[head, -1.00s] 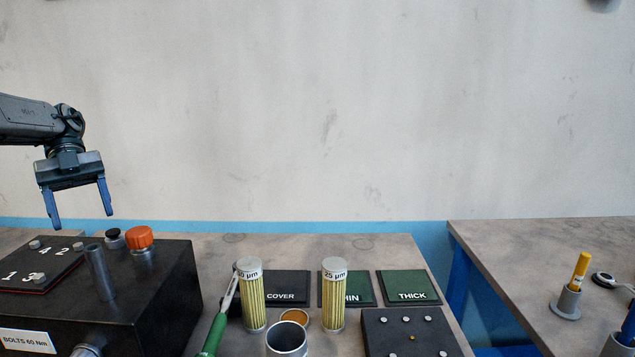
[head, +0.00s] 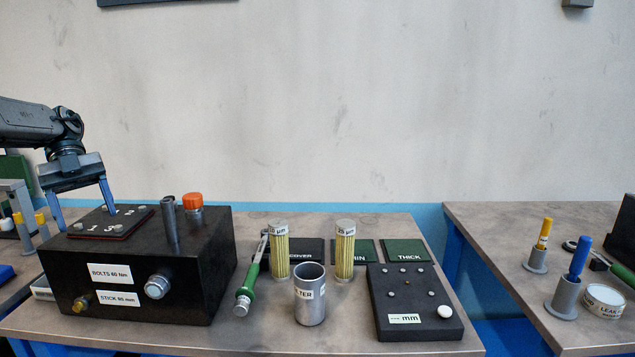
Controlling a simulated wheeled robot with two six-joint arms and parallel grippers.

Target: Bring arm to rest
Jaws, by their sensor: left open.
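My left gripper (head: 86,218) hangs at the left of the head view, its two blue fingers pointing down and spread apart with nothing between them. In the picture its fingertips overlap the dark numbered plate (head: 103,221) on top of the black box (head: 205,262). I cannot tell whether they touch it. My right gripper is not in view.
An orange cap (head: 193,200) and a grey tube (head: 170,222) stand on the box. A green-handled tool (head: 248,285), two yellow filters (head: 279,255) (head: 345,253), a metal cup (head: 310,300) and a black block (head: 407,325) share the bench. A second table (head: 480,225) stands right.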

